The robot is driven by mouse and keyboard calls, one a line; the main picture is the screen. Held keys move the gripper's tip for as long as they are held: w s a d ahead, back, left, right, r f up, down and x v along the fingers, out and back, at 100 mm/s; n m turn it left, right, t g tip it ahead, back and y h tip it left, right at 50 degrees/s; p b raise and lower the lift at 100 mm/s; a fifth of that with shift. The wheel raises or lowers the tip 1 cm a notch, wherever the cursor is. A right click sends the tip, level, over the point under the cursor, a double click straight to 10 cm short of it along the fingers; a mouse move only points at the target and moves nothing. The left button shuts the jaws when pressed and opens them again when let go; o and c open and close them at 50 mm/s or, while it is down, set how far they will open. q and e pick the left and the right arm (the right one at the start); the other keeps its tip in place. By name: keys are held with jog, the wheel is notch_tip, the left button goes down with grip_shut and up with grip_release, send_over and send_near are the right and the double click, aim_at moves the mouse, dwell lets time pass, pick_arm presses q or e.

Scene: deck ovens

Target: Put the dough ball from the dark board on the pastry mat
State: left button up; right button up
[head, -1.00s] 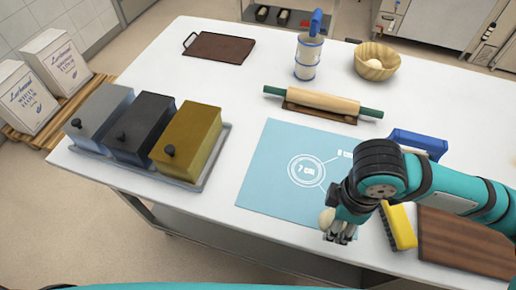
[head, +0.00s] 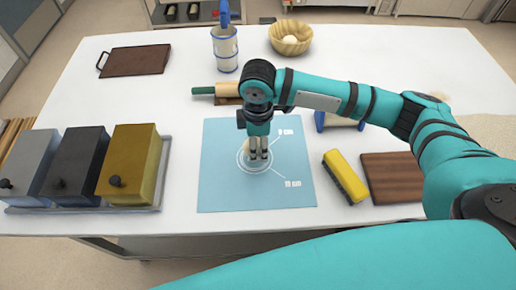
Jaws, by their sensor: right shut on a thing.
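The blue pastry mat (head: 222,187) lies near the front middle of the table, with a white printed circle on it. My right gripper (head: 258,155) points down over that circle and is shut on the pale dough ball (head: 249,146). The fingers hide part of the ball. I cannot tell whether the ball touches the mat. A dark wooden board (head: 393,178) lies bare to the right of the mat. My left gripper is not in view.
A yellow brush (head: 345,175) lies between mat and dark board. A rolling pin (head: 203,91) is behind my gripper. Three lidded boxes (head: 130,165) stand in a tray on the left. A canister (head: 225,48), a bowl (head: 290,39) and a handled board (head: 137,60) are further back.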

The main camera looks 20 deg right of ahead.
aim_at(258, 146)
notch_tip(258, 146, down, 3)
jog(key=shift+f+p, duration=0.1)
jog(key=shift+p, duration=0.3)
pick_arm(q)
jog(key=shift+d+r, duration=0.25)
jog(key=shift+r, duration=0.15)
pick_arm(e)
jog(key=shift+f, duration=0.1)
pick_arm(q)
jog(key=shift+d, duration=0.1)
pick_arm(e)
jog(key=shift+f, duration=0.1)
jog(key=o, duration=1.3)
jog(key=shift+c, duration=0.2)
pick_arm(q)
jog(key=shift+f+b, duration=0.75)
jog(key=shift+b, duration=0.05)
pick_arm(e)
notch_tip(258, 146, up, 12)
jog(key=shift+r, duration=0.15)
